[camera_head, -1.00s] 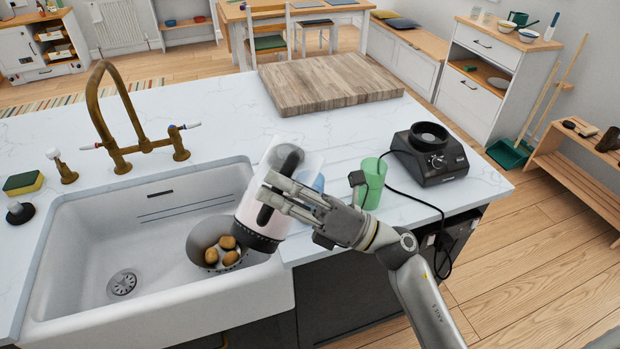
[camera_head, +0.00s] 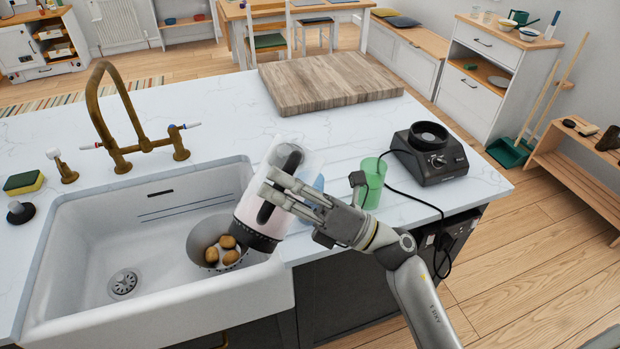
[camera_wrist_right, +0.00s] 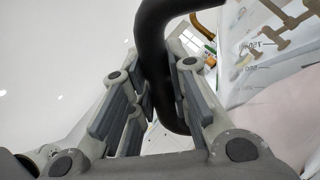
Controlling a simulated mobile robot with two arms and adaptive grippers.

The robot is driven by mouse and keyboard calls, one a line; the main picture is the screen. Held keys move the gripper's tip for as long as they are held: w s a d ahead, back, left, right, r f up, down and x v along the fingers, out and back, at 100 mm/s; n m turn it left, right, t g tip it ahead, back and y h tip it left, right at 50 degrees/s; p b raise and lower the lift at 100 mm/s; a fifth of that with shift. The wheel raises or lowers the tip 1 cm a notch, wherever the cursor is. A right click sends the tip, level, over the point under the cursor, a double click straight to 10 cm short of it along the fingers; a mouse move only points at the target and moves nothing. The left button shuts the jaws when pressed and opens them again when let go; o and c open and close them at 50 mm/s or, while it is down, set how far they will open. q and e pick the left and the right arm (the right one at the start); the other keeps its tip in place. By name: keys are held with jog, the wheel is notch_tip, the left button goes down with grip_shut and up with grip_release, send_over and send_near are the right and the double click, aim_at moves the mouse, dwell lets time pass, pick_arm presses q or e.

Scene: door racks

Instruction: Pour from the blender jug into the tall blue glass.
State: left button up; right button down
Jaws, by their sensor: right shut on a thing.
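The blender jug (camera_head: 246,208) is clear with pale pink contents and a black bottom. It is tilted above the counter's front edge beside the sink, bottom toward the lower left. My right gripper (camera_head: 277,190) is shut on its black handle. In the right wrist view, the handle (camera_wrist_right: 154,62) passes between my fingers (camera_wrist_right: 160,100), with the clear, marked jug wall (camera_wrist_right: 270,75) at right. The tall blue glass (camera_head: 319,183) is mostly hidden behind the jug and my gripper; only a blue sliver shows. My left gripper is not in view.
A green glass (camera_head: 373,184) stands just right of my gripper. The black blender base (camera_head: 432,160) and its cable are farther right. A wooden board (camera_head: 325,85) lies behind. The sink (camera_head: 85,255) at left holds a bowl (camera_head: 197,240) of several brown, potato-like items.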

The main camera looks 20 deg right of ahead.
jog(key=shift+s+r, duration=0.1)
jog(key=shift+r, duration=0.1)
jog(key=shift+d, duration=0.1)
jog(key=shift+r+m, duration=0.1)
jog(key=shift+m, duration=0.2)
jog(key=shift+w+t, duration=0.25)
jog(key=shift+t, duration=0.15)
